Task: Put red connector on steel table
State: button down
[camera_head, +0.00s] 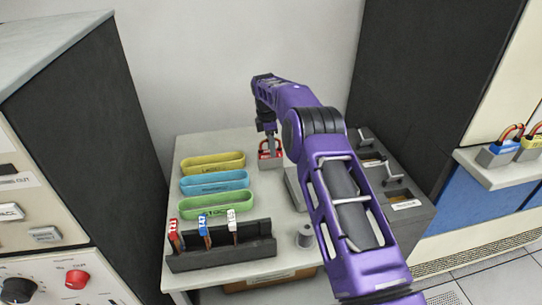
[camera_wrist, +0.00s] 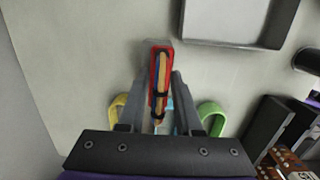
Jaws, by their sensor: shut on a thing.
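The red connector (camera_head: 265,155), with its blue and yellow wires, is near the back of the light grey table (camera_head: 225,152). In the wrist view the red connector (camera_wrist: 154,68) stands between the two fingers of my gripper (camera_wrist: 159,95). My gripper (camera_head: 269,140) is shut on it and points down over the table. A grey block shows around or below the connector. I cannot tell whether the connector is touching the table. My arm hides part of the table's right side.
A dark rack (camera_head: 222,254) with several small tagged items stands at the front. A dark box (camera_head: 405,205) is at the right. Dark cabinets flank the table.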

jog(key=shift+f, duration=1.5)
jog(key=shift+f, duration=0.15)
jog(key=c, duration=0.6)
grip_release()
jog(key=r, duration=0.8)
jog(key=a+r, duration=0.1)
jog(key=r, duration=0.3)
jog(key=shift+s+r+p, duration=0.1)
jog(key=shift+s+p, duration=0.25)
jog(key=shift+p, duration=0.05)
